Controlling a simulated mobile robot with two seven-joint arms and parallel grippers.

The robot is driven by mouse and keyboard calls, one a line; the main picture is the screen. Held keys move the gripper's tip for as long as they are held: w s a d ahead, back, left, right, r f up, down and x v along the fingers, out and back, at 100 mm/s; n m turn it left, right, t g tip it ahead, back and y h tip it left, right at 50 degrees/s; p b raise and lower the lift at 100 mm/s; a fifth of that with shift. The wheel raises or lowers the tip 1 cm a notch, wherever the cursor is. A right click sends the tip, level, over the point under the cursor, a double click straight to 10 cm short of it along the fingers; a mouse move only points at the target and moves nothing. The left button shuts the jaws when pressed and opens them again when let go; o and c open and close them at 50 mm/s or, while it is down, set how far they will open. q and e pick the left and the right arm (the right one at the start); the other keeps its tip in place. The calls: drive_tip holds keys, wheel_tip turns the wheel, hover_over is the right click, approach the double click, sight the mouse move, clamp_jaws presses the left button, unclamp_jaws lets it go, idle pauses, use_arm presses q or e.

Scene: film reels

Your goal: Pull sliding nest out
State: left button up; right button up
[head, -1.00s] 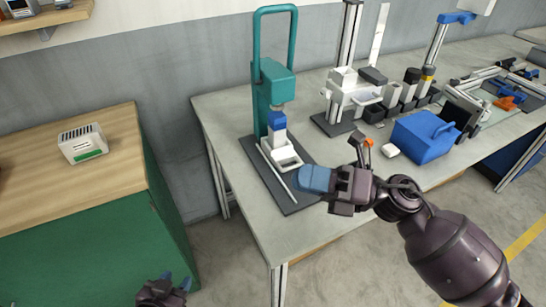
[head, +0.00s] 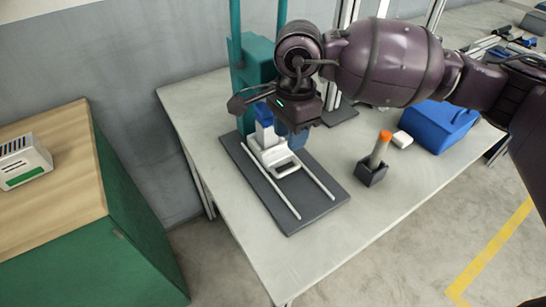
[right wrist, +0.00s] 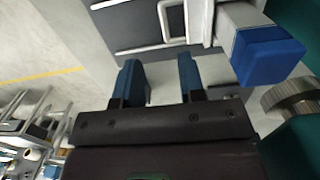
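The sliding nest (head: 268,153) is a white block with a looped handle (head: 290,170) at its front, with a blue-topped part (head: 264,114) on it. It sits at the back end of two light rails on a dark base plate (head: 320,208), under the teal press (head: 254,62). My right gripper (right wrist: 160,80) is open and empty, its two blue fingers apart. In the head view it is above and beside the nest, partly hidden by my wrist. In the right wrist view the handle (right wrist: 163,22) lies beyond the fingertips, not between them. My left gripper is not in view.
A dark holder with an orange-topped tube (head: 380,150) stands right of the base plate, near a small white block (head: 402,139) and a blue box (head: 438,126). The grey table (head: 330,262) is bare in front of the base plate. A wooden-topped green cabinet (head: 60,190) is at left.

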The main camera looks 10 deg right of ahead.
sight(289, 170)
drive_tip(key=f, duration=0.3)
drive_tip(key=f+b, duration=0.1)
drive_tip(key=f, duration=0.6)
drive_tip(key=shift+w+d+f, duration=0.15)
drive_tip(key=shift+w+f, duration=0.05)
drive_tip(key=shift+w, duration=0.15)
drive_tip(key=shift+c, duration=0.4)
clamp_jaws()
